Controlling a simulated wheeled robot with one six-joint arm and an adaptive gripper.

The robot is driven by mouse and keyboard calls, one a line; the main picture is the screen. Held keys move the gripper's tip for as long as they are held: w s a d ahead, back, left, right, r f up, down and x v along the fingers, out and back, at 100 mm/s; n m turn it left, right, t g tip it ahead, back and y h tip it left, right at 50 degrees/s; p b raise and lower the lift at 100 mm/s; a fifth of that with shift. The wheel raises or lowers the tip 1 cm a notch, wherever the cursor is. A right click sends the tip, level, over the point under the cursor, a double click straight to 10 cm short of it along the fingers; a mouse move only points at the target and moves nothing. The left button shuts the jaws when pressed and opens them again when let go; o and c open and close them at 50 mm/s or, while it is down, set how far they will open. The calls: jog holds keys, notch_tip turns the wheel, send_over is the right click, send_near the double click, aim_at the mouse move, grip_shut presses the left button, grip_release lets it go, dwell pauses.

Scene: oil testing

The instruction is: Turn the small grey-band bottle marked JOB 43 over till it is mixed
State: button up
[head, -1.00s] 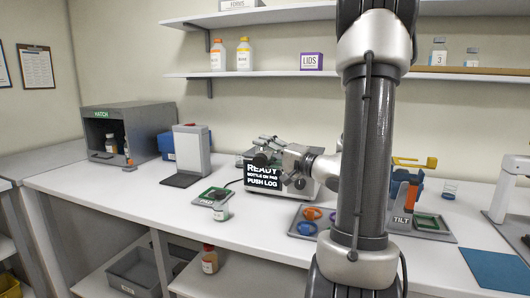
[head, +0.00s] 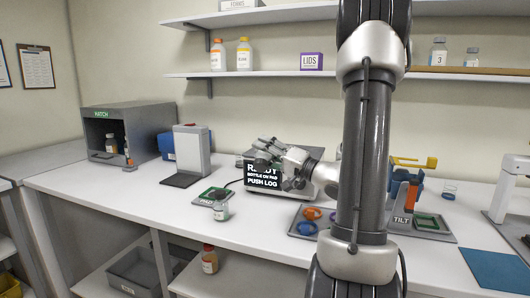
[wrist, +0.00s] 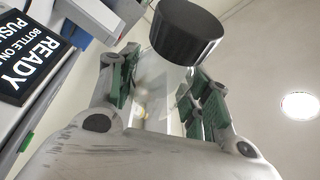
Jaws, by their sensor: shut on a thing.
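My gripper (head: 266,152) is raised in front of the display box, off the bench. In the wrist view my gripper (wrist: 160,88) is shut on a small clear bottle (wrist: 155,82) with a black cap (wrist: 186,30). The bottle is tilted, and the ceiling fills the view behind it. No JOB marking or grey band can be read on it, and its contents are hard to make out. In the head view I cannot make out the held bottle.
The display box (head: 262,178) reads READY, BOTTLE ON PAD, PUSH LOG. A tray with coloured rings (head: 306,228) and the TILT stand (head: 403,220) are to the right. A grey hatch (head: 150,125) and white upright stand (head: 191,150) are left. The bench front-left is clear.

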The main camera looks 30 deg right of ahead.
jog(key=m+h, duration=0.1)
jog(key=m, duration=0.2)
jog(key=shift+m+g, duration=0.4)
jog(key=shift+h, duration=0.3)
jog(key=m+g, duration=0.1)
jog(key=m, duration=0.1)
jog(key=shift+r+m, duration=0.1)
jog(key=shift+m, duration=0.2)
jog(key=m+g, duration=0.1)
jog(key=m, duration=0.2)
jog(key=shift+m+g+h, duration=0.3)
jog(key=shift+m, duration=0.5)
jog(key=m+g+y, duration=0.1)
jog(key=m+g, duration=0.1)
jog(key=m, duration=0.2)
jog(key=shift+g, duration=0.3)
